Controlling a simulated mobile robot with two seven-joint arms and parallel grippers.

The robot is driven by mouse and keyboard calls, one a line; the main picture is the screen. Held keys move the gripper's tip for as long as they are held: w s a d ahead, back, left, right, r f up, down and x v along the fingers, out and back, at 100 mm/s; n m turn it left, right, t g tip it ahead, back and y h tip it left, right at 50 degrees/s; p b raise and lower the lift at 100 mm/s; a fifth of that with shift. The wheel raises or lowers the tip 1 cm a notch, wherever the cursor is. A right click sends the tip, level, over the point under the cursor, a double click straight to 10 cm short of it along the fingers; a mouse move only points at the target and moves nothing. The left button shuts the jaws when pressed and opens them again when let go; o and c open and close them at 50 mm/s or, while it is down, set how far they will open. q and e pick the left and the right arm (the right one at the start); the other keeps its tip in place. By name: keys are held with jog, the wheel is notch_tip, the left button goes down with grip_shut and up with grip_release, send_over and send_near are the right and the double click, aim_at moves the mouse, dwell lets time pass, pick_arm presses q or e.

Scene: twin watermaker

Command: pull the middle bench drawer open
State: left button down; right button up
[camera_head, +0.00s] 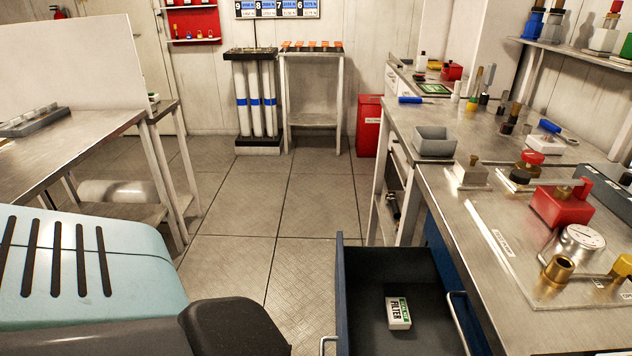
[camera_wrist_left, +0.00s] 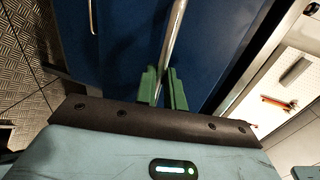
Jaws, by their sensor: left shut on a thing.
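A dark blue bench drawer (camera_head: 341,290) stands pulled out from under the bench on the right in the head view. Its dark inside shows a white and green filter box (camera_head: 398,313). A silver bar handle (camera_head: 326,345) shows at its front, cut off by the lower picture edge. In the left wrist view my left gripper (camera_wrist_left: 163,90) has its green fingers shut on a silver bar handle (camera_wrist_left: 174,42) in front of a blue drawer front (camera_wrist_left: 130,50). The left fingers do not show in the head view. My right gripper is in neither view.
The steel bench top (camera_head: 470,245) holds a red block (camera_head: 562,203), gauge and fittings. A grey bin (camera_head: 434,141) stands farther back. Floor left of the drawer (camera_head: 260,265) is clear.

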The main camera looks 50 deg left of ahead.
pick_arm(q)
jog(key=c, duration=1.5)
grip_release()
jog(key=v, duration=0.7)
jog(key=shift+s+a, duration=0.25)
jog(key=shift+s, duration=0.05)
